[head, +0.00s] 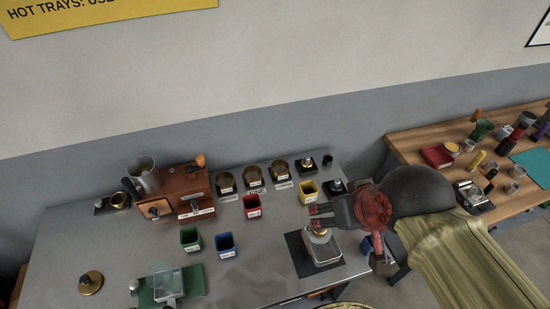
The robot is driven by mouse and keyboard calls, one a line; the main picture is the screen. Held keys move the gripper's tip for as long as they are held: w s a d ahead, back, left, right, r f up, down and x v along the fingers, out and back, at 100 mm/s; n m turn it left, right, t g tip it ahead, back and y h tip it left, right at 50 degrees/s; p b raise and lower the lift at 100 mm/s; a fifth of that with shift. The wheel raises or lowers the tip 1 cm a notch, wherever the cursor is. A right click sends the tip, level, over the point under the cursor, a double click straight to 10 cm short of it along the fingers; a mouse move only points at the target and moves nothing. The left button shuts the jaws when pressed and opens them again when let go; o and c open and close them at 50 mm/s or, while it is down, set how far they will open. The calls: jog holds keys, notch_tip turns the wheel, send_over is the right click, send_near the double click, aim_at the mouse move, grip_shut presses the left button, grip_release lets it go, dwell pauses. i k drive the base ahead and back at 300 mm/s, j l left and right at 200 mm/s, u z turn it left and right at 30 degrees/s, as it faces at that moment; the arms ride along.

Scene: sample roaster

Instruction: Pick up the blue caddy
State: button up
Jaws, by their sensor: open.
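The blue caddy (226,246) is a small, open-topped square container with a pale label on its front. It stands on the grey metal table (240,275), right of a green caddy (190,239). My gripper (311,216) is to the right of the blue caddy and well apart from it. Its fingers point left, and it is open with nothing seen between them. It appears over the far edge of a dark mat, next to a clear container (322,250); its height above them is hard to tell.
A red caddy (252,207) and a yellow caddy (308,191) stand farther back. A wooden roaster box (183,190) stands back left. A green scale with a clear vessel (168,283) is front left. Bare table lies between the blue caddy and the dark mat (298,258).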

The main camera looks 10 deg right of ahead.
aim_at(225, 243)
jog(key=u, duration=0.4)
jog(key=j+u, duration=0.15)
jog(key=u, duration=0.65)
jog(key=z, duration=0.25)
jog(key=k+j, duration=0.15)
jog(key=j, duration=0.2)
jog(key=k+j+z, duration=0.1)
jog(key=j, duration=0.2)
jog(key=k+j, duration=0.15)
jog(key=j, duration=0.2)
jog(key=k+j+z, duration=0.1)
jog(key=j, duration=0.2)
jog(key=k, duration=0.05)
